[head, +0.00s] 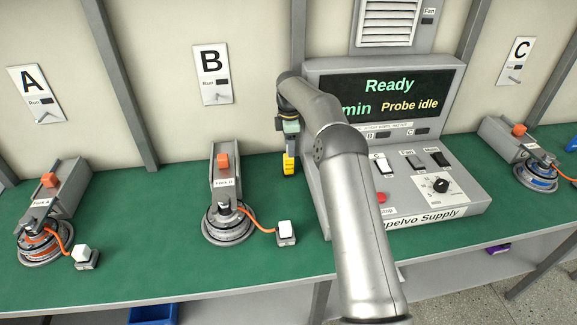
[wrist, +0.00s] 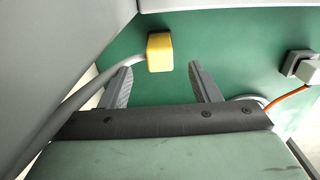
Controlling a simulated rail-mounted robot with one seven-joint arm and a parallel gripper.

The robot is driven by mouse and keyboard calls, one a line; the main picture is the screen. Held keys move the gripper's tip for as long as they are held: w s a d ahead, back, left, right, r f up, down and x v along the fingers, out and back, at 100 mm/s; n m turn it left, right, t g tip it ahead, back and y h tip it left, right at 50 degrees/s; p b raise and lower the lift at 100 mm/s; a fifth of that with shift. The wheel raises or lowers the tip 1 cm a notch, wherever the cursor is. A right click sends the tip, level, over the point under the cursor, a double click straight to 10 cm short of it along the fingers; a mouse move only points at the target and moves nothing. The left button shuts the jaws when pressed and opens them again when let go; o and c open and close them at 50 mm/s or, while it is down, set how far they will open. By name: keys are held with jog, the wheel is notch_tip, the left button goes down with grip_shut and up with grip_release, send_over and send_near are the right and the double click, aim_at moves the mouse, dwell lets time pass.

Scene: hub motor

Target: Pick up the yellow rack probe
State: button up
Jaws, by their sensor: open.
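In the head view my gripper (head: 290,138) is just above the probe, small and partly hidden by my arm. I cannot tell the exact distance.
The supply console (head: 330,195) stands close on the right; its screen reads "Ready" and "Probe idle". A hub motor (head: 228,222) with an orange cable and white connector (head: 286,231) stands to the left. Other motors sit at far left and right. Green bench between motor and console is partly clear.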

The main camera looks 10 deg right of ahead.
aim_at(289, 163)
notch_tip(289, 163, down, 9)
jog(key=shift+a+r+p, duration=0.1)
jog(key=shift+p, duration=0.95)
jog(key=c, duration=1.2)
